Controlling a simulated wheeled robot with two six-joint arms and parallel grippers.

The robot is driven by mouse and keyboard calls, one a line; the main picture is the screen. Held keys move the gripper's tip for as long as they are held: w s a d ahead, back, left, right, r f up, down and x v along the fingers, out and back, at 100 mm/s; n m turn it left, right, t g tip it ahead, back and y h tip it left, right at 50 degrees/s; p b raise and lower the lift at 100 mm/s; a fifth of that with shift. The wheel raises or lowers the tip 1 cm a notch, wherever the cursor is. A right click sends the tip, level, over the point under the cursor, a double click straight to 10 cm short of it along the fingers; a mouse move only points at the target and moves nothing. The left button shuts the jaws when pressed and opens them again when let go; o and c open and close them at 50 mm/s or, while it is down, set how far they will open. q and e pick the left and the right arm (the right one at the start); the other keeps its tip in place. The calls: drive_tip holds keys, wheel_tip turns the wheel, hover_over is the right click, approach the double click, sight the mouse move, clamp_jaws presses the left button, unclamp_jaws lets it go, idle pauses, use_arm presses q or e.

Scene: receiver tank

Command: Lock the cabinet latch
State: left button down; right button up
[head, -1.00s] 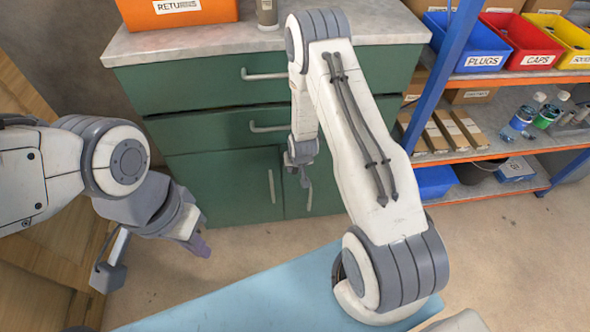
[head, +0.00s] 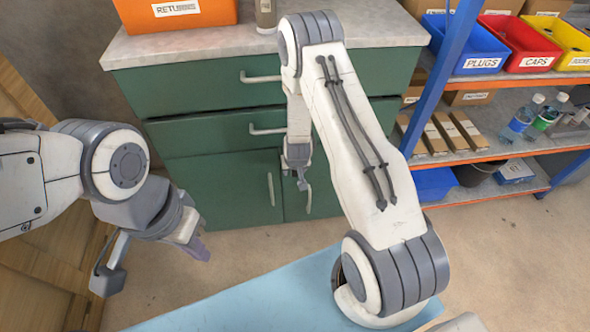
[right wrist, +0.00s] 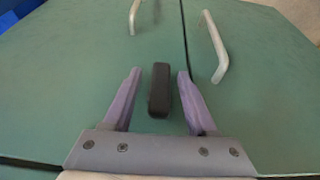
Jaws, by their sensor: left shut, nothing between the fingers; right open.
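The green cabinet (head: 220,185) stands ahead, with two lower doors side by side. In the right wrist view, the latch (right wrist: 160,90) is a small black bar on the door face, upright in the picture and just left of the seam between the doors. My right gripper (right wrist: 155,85) is open, with its purple fingers apart on either side of the latch; whether they touch the door I cannot tell. In the head view my right gripper (head: 302,182) is in front of the doors, and the latch cannot be made out. My left gripper (head: 200,250) is shut and empty, away from the cabinet.
Two door handles show in the right wrist view, a left one (right wrist: 133,15) and a right one (right wrist: 215,48) close to the gripper. Drawer handles (head: 268,129) stick out above. A shelf rack (head: 480,155) stands at the right. A blue surface (head: 260,295) lies in front.

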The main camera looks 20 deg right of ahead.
drive_tip(key=p+v, duration=0.2)
drive_tip(key=v, duration=0.8)
drive_tip(key=shift+r, duration=0.25)
drive_tip(key=s+a+r+n+g+y, duration=0.1)
drive_tip(key=s+a+r+n, duration=0.2)
drive_tip(key=s+a+r, duration=0.35)
drive_tip(key=s+a+r+n+g+y, duration=0.1)
drive_tip(key=s+a+r+n+y, duration=0.15)
drive_tip(key=a+r, duration=0.7)
drive_tip(key=s+a+r+n+g, duration=0.1)
drive_tip(key=s+r+n, duration=0.25)
drive_tip(key=s, duration=0.45)
drive_tip(key=s+a+r+n+g, duration=0.1)
drive_tip(key=s+r+n, duration=0.1)
drive_tip(key=s+r, duration=0.5)
wheel_tip(320, 180, up, 17)
drive_tip(key=s+h+p, duration=0.1)
drive_tip(key=s+p, duration=0.1)
drive_tip(key=p, duration=1.7)
drive_tip(key=shift+m+p, duration=0.3)
drive_tip(key=shift+p, duration=0.1)
drive_tip(key=shift+a+f, duration=0.1)
drive_tip(key=shift+f, duration=0.05)
